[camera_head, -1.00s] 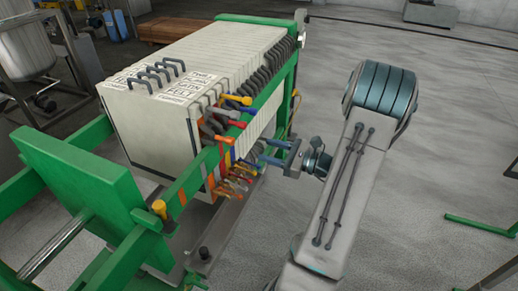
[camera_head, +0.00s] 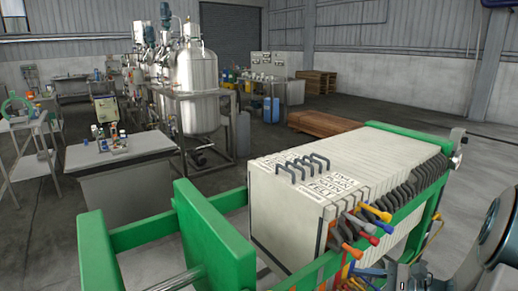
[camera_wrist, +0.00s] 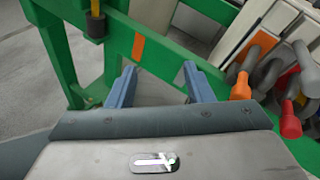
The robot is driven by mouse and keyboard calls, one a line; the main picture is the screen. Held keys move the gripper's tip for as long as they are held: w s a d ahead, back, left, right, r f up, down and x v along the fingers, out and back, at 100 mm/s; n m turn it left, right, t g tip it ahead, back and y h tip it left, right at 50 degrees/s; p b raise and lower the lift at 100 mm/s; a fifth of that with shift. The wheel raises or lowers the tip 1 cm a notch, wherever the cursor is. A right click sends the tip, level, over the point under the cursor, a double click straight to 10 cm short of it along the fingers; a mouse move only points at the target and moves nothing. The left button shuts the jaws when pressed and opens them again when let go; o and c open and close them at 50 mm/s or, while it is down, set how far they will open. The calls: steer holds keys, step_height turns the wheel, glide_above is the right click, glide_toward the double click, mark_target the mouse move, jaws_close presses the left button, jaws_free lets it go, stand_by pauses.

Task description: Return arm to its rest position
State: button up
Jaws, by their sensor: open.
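My gripper (camera_wrist: 160,78) shows in the wrist view with its two blue fingers apart and nothing between them. Beyond the fingers is a green rail (camera_wrist: 165,52) of the filter press frame, with an orange mark on it. An orange-tipped handle (camera_wrist: 240,88) and a red-tipped one (camera_wrist: 290,121) are to the right of the fingers. In the head view, part of my arm (camera_head: 497,238) shows at the lower right edge, to the right of the filter press (camera_head: 285,215). The fingers are not clear in that view.
The press's green frame (camera_head: 215,240) fills the lower middle of the head view. A grey bench (camera_head: 120,160), a steel tank (camera_head: 198,90) and a wooden pallet (camera_head: 325,124) stand behind. Open floor (camera_head: 420,115) lies beyond the press at the right.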

steer(key=s+a+r+n+g+h, duration=0.2)
steer(key=s+a+n+g+h, duration=0.2)
steer(key=s+a+n+g, duration=0.45)
steer(key=s+a+r+n+t+h+p, duration=0.1)
steer(key=s+a+r+n+t+h, duration=0.1)
steer(key=s+r+n+h, duration=0.3)
steer(key=n+t+h, duration=0.1)
steer(key=n+h, duration=0.2)
steer(key=n, duration=0.3)
steer(key=shift+s+a, duration=0.25)
steer(key=shift+a, duration=0.15)
